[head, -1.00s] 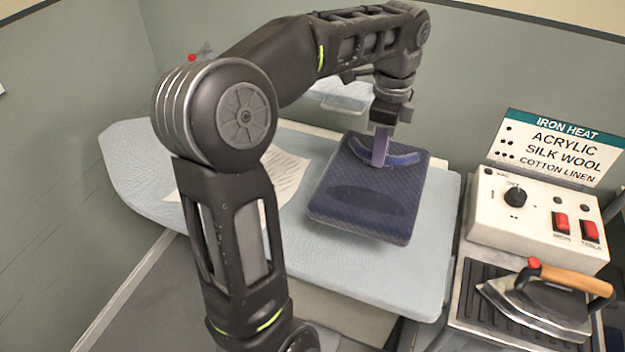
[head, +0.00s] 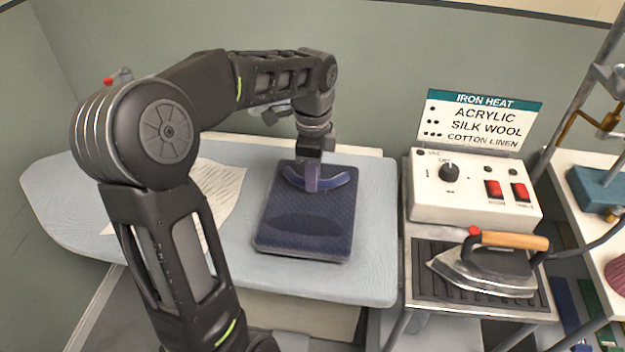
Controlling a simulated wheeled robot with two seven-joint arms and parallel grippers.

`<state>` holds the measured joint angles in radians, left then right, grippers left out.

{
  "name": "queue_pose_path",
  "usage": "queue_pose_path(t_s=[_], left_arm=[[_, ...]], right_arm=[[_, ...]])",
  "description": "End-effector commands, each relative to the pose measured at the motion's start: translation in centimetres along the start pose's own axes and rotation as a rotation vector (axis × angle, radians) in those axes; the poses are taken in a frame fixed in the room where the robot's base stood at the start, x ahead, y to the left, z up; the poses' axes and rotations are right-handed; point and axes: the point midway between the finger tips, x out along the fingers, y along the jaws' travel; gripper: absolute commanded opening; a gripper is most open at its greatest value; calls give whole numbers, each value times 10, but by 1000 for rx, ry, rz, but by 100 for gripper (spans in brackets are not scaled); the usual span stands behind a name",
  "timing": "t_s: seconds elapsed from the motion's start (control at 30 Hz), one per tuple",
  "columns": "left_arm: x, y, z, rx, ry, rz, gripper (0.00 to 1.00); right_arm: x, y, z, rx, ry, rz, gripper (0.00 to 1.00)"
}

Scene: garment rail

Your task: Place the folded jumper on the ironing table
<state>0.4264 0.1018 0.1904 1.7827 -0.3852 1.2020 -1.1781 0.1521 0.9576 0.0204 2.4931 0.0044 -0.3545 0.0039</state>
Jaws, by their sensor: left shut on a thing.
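The folded jumper (head: 305,222) is a dark blue, flat, rectangular bundle with a lighter blue curved collar at its far edge. It is over the middle of the pale blue ironing table (head: 365,265); I cannot tell for sure whether it rests on the cover or hangs just above it. My left gripper (head: 312,183) points down and is shut on the jumper at the collar. The fingertips are partly hidden by the collar. My right gripper is not in view.
A paper sheet (head: 212,200) lies on the table left of the jumper, partly behind my arm. To the right stand a control box (head: 470,205), an iron (head: 485,268) on its rest, and an iron heat sign (head: 480,120). A white side table (head: 575,180) is at the far right.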

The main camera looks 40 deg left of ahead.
Motion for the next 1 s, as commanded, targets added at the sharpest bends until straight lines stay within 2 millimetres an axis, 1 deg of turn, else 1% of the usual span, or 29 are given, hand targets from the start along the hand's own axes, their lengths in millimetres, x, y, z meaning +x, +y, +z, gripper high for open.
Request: queue_pose_path(t_s=[0.1, 0.17, 0.47, 0.5, 0.77, 1.0], left_arm=[[14, 0, 0, 0, 0, 1, 0], [18, 0, 0, 0, -1, 0, 0], [20, 0, 0, 0, 0, -2, 0], [22, 0, 0, 0, 0, 0, 23], [21, 0, 0, 0, 0, 0, 44], [20, 0, 0, 0, 0, 0, 44]], right_arm=[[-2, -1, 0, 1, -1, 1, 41], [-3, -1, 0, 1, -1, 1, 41], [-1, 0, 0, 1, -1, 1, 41], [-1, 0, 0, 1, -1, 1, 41], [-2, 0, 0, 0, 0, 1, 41], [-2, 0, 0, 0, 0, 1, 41]])
